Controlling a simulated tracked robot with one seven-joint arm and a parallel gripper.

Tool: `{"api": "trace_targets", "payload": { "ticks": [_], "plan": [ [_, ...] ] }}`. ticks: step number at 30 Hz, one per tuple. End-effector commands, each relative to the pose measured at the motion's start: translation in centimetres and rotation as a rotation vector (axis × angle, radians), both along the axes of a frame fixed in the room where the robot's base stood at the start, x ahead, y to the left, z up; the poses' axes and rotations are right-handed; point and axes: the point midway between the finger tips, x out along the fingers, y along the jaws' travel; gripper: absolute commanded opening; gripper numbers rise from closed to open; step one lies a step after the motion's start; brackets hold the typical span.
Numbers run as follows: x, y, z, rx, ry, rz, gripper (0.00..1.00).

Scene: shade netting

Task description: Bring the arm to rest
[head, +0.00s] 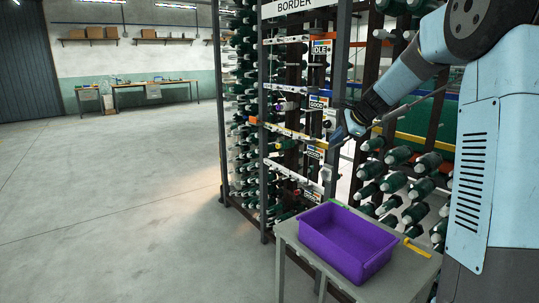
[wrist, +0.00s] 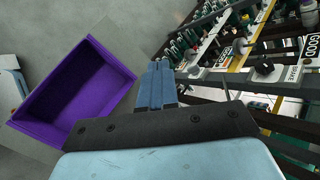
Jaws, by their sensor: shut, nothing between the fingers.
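My gripper (head: 340,138) is in front of the rack in the head view, at the end of my light blue arm, which reaches in from the right. It is raised above the purple bin. In the wrist view my gripper (wrist: 162,66) has its two blue fingers together, with nothing between them. The fingertips point away from the wrist, with the bin to the left and the rack to the right. I cannot tell from the head view whether the fingers touch the rack.
An empty purple bin (head: 318,243) stands on a grey table (head: 283,228). The bin (wrist: 45,112) also shows in the wrist view. A rack (head: 265,130) with labelled rails and green spools stands behind it. Open concrete floor (head: 120,190) lies to the left; a workbench (head: 155,84) is far back.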

Motion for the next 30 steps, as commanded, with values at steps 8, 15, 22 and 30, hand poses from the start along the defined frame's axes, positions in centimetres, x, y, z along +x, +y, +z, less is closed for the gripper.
{"api": "trace_targets", "payload": {
  "ticks": [8, 15, 22, 30],
  "plan": [
    [-9.5, 2.0, 3.1, -0.255, -0.082, 0.243, 0.0],
    [-17.7, 2.7, 4.5, -0.462, -0.142, 0.449, 0.0],
    [-25.5, 2.5, 4.6, -0.653, -0.189, 0.642, 0.0],
    [-34.1, 1.4, 3.4, -0.865, -0.234, 0.867, 0.0]
  ]
}}
